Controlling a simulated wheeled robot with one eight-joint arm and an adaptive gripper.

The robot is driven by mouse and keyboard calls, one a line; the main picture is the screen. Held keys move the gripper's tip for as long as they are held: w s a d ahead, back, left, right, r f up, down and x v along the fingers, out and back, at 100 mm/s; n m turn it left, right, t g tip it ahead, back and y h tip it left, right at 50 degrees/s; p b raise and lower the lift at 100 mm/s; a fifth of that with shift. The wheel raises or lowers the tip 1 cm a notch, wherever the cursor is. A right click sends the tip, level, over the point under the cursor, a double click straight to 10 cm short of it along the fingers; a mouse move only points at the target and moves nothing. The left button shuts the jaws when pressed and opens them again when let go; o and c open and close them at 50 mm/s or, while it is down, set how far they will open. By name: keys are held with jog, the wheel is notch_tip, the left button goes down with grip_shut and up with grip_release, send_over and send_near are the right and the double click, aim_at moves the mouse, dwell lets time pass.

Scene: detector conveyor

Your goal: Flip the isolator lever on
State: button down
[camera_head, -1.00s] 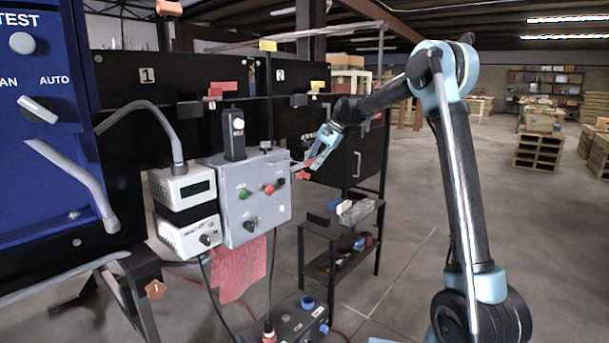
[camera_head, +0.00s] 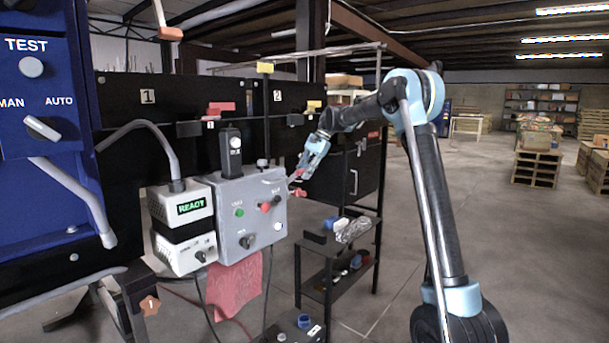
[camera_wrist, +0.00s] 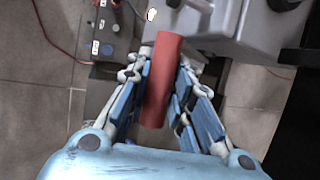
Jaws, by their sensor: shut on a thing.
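The isolator lever's red handle (camera_wrist: 160,75) lies between my gripper's fingers in the wrist view, and the fingers are closed on its sides. In the head view my gripper (camera_head: 302,172) is at the right side of the grey control box (camera_head: 228,247), where the lever sits. Only small red parts show there, and the lever's exact angle is hard to tell. The box front carries a green button (camera_head: 239,212), a red button (camera_head: 265,207) and dark knobs. The white unit (camera_head: 165,208) left of the box has a lit green display reading READY.
A blue panel (camera_head: 40,80) with TEST and MAN/AUTO controls stands at the far left. A black shelf cart (camera_head: 330,290) with small items is below my gripper. A red cloth (camera_head: 236,290) hangs under the box. Open floor lies to the right.

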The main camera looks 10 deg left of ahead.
jog(key=c, duration=1.4)
grip_release()
jog(key=shift+w+a, duration=0.1)
jog(key=shift+w, duration=0.05)
jog(key=v, duration=1.1)
jog(key=shift+w+d+r, duration=0.15)
jog(key=shift+d+r, duration=0.1)
jog(key=shift+r, duration=0.1)
jog(key=shift+d, duration=0.1)
